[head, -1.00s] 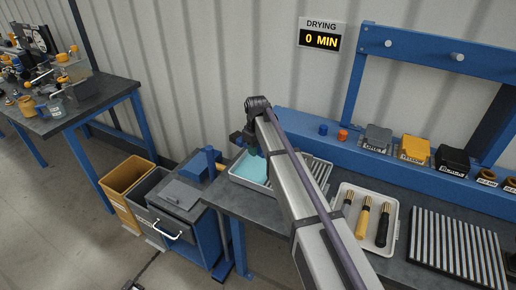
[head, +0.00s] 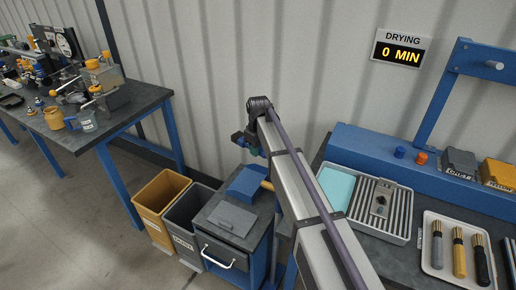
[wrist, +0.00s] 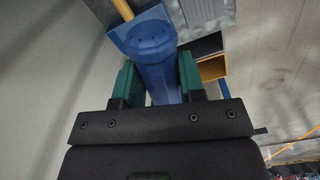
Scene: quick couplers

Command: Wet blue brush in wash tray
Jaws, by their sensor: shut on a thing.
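My gripper (head: 251,144) is left of the wash tray in the head view, in front of the wall and above the lidded cabinet. In the wrist view its green fingers are shut on a thick blue faceted body (wrist: 160,75), which I take to be the blue brush; no bristles show. In the head view the arm mostly hides it. The wash tray (head: 409,222) is a pale tray on the bench to the right, apart from the gripper. It has light-blue water (head: 336,186) at its left and a ribbed part at its right.
The cabinet (head: 232,219) bears a blue box (head: 247,181) with a wooden handle. Orange (head: 160,193) and dark (head: 186,214) bins stand left of it.

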